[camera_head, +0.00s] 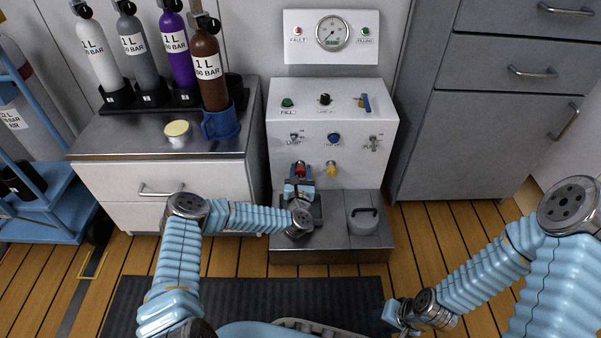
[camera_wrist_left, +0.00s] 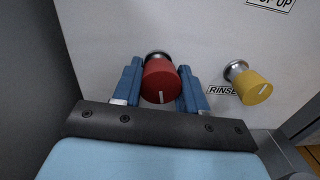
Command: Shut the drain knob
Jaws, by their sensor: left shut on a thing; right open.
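A red knob (camera_head: 300,168) sticks out of the lower front of the white fill panel (camera_head: 283,160), left of a yellow knob (camera_head: 331,169). My left gripper (camera_head: 299,176) is at the red knob. In the left wrist view the red knob (camera_wrist_left: 162,80) sits between the two blue fingers of my left gripper (camera_wrist_left: 160,88), which is shut on it. A white mark shows on the knob's face. Its label is hidden. The yellow knob (camera_wrist_left: 253,87) has a "RINSE" label beside it. My right gripper (camera_head: 392,316) is open, low and away from the panel.
A steel-topped cabinet (camera_head: 120,150) with several bottles stands to the left, and grey drawers (camera_head: 480,140) to the right. A dark mat (camera_head: 130,300) lies on the floor in front.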

